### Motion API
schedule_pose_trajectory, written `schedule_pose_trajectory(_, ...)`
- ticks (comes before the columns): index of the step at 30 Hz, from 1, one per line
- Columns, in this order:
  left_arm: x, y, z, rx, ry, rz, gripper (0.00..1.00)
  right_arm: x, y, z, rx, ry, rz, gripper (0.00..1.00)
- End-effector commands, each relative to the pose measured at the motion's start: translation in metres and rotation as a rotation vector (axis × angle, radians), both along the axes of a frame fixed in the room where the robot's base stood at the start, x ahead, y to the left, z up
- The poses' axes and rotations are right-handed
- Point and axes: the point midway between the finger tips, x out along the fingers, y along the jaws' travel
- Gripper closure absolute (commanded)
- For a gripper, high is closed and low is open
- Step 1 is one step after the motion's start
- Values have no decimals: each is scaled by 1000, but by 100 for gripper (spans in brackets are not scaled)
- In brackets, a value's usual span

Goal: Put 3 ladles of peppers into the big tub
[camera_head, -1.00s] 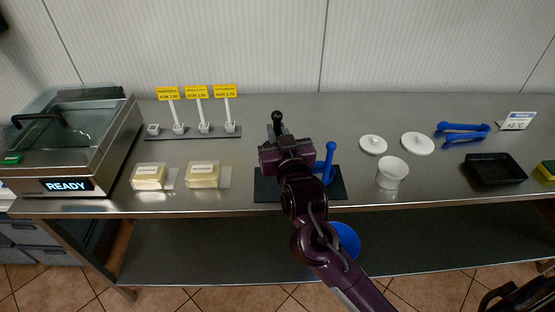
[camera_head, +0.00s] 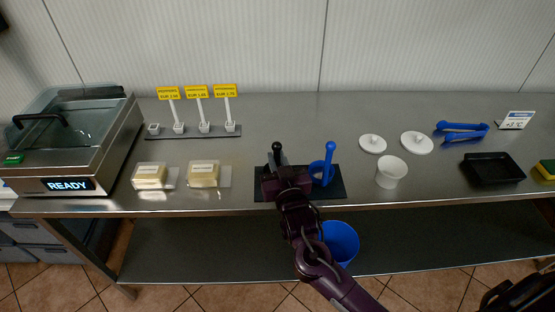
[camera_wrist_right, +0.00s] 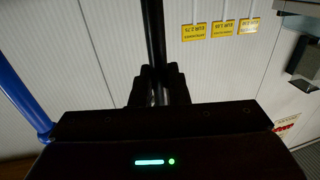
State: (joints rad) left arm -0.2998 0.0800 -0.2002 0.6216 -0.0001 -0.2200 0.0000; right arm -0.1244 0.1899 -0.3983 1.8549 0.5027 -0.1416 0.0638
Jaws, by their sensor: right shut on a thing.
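My right gripper (camera_head: 277,166) is shut on the upright handle of a black ladle (camera_head: 278,147), over the left part of the dark mat (camera_head: 333,190). In the right wrist view the black handle (camera_wrist_right: 153,40) rises between the fingers (camera_wrist_right: 157,88). The ladle's bowl is hidden by my arm, so I cannot tell whether it touches the mat. A white tub (camera_head: 391,175) stands open at the right of the mat. No peppers are visible; one yellow tag (camera_head: 168,92) seems to read peppers. My left gripper is not in view.
A blue ladle (camera_head: 329,158) stands upright close right of my gripper. Two white lids (camera_head: 373,144) (camera_head: 417,143) lie behind the tub. Blue tongs (camera_head: 462,131) and a black tray (camera_head: 494,169) are at right. A glass-lidded case (camera_head: 70,125) showing READY is at left.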

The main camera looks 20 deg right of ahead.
Motion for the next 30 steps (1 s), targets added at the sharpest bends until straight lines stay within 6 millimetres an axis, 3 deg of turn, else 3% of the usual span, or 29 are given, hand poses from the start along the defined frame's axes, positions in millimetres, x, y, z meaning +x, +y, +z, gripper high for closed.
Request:
schedule_pose_trajectory(1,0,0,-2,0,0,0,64,0,0,-3,0,0,0,100)
schedule_pose_trajectory(2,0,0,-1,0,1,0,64,0,0,-2,0,1,0,81)
schedule_pose_trajectory(6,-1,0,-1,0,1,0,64,0,0,-2,0,1,0,63)
schedule_pose_trajectory(17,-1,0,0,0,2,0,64,-2,0,1,0,1,0,63)
schedule_pose_trajectory(20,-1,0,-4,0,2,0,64,-15,1,-2,0,3,0,63)
schedule_pose_trajectory(30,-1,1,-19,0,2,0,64,-87,7,-2,1,4,0,63)
